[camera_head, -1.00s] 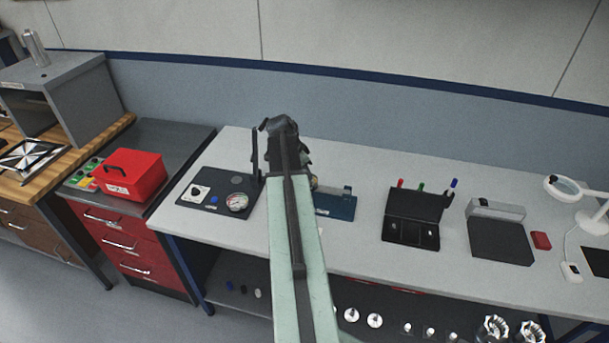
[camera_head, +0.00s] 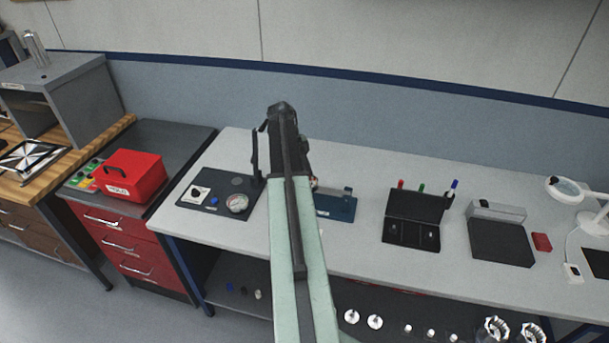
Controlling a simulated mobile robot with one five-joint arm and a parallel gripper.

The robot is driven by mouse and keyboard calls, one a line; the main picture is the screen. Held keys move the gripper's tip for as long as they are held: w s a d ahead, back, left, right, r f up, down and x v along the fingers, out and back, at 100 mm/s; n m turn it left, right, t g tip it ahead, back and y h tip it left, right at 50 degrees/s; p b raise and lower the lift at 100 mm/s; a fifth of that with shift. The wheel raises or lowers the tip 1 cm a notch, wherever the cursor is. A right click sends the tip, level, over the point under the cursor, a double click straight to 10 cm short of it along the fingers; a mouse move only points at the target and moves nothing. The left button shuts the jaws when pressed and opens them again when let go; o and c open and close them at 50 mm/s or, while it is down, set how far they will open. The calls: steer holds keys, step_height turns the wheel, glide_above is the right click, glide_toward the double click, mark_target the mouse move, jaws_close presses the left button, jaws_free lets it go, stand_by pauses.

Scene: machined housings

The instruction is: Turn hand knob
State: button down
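A black panel (camera_head: 222,188) lies at the left end of the grey bench. It carries a small black knob (camera_head: 196,192) on a white square, a blue button (camera_head: 214,201) and a round gauge (camera_head: 238,204). A blue fixture (camera_head: 337,205) stands just right of my arm and is partly hidden by it. I cannot tell which part is the hand knob. My arm reaches up the middle of the view, between panel and fixture.
A black upright (camera_head: 255,155) rises at the panel's right edge, close to my arm. A red box (camera_head: 132,176) sits on the left cabinet. A black pen holder (camera_head: 412,232), a grey-and-black device (camera_head: 500,238) and a magnifier lamp (camera_head: 566,190) stand to the right.

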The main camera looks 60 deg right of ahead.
steer(key=m, duration=0.2)
steer(key=m+y, duration=0.2)
steer(key=m, duration=0.1)
steer(key=shift+s+d+m, duration=0.2)
steer(key=shift+d+m, duration=0.05)
steer(key=shift+m, duration=0.05)
steer(key=shift+d+m+t+y, duration=0.1)
steer(key=shift+m+t+y, duration=0.25)
steer(key=shift+m, duration=0.7)
steer(key=shift+m+t+y, duration=0.15)
steer(key=shift+m+y, duration=0.3)
steer(key=shift+m, duration=0.6)
steer(key=c, duration=1.3)
jaws_free()
steer(key=shift+s, duration=0.1)
steer(key=p+v, duration=0.7)
steer(key=v, duration=0.1)
